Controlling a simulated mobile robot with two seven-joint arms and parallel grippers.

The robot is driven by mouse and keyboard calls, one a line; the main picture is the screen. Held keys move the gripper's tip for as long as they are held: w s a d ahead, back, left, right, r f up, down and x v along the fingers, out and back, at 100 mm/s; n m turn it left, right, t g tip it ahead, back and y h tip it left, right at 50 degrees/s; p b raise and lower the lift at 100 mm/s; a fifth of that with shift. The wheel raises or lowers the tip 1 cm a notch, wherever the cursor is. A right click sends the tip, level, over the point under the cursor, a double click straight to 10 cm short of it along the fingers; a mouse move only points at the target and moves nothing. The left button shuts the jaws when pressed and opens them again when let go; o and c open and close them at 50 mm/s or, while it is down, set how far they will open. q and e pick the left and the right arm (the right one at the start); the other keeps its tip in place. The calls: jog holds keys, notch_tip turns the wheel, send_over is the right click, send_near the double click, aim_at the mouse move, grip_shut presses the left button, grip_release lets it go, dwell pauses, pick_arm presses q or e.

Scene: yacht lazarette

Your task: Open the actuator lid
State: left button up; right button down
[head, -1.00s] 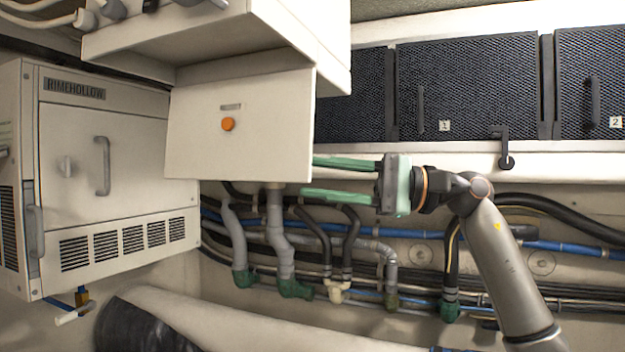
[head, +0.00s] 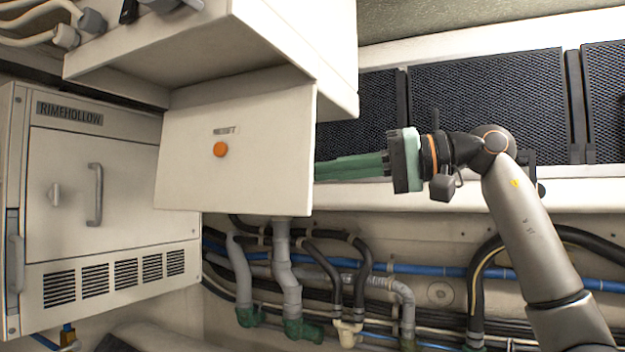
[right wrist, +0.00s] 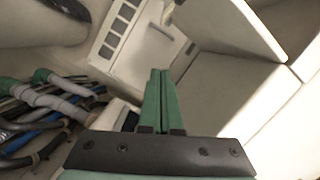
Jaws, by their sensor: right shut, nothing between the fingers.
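The actuator lid is a flat cream panel (head: 235,185) with an orange round button (head: 220,149) and a small label. It hangs under the front of an overhead cream box (head: 200,50). A slanted cream panel at the top of the right wrist view (right wrist: 235,22) appears to be the same lid. My right gripper (head: 318,170) comes in from the right with its green fingers together and empty. Its tips are at the lid's right edge and seem to pass behind it; contact cannot be told. The closed fingers also show in the right wrist view (right wrist: 160,75). My left gripper is not in view.
A cream cabinet (head: 110,200) marked RIMEHOLLOW, with a handle and vents, stands at left. Grey, black and blue pipes (head: 290,280) run below the lid. Dark mesh panels (head: 480,105) line the wall behind my right arm.

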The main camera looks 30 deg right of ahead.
aim_at(262, 189)
jog(key=w+a+f, duration=0.1)
jog(key=a, duration=0.2)
jog(key=w+a+f, duration=0.1)
jog(key=a, duration=0.2)
jog(key=w+a+f, duration=0.1)
jog(key=a, duration=0.2)
jog(key=shift+w+a+b, duration=0.15)
jog(key=shift+a+b, duration=0.05)
jog(key=shift+b, duration=0.1)
jog(key=shift+r, duration=0.1)
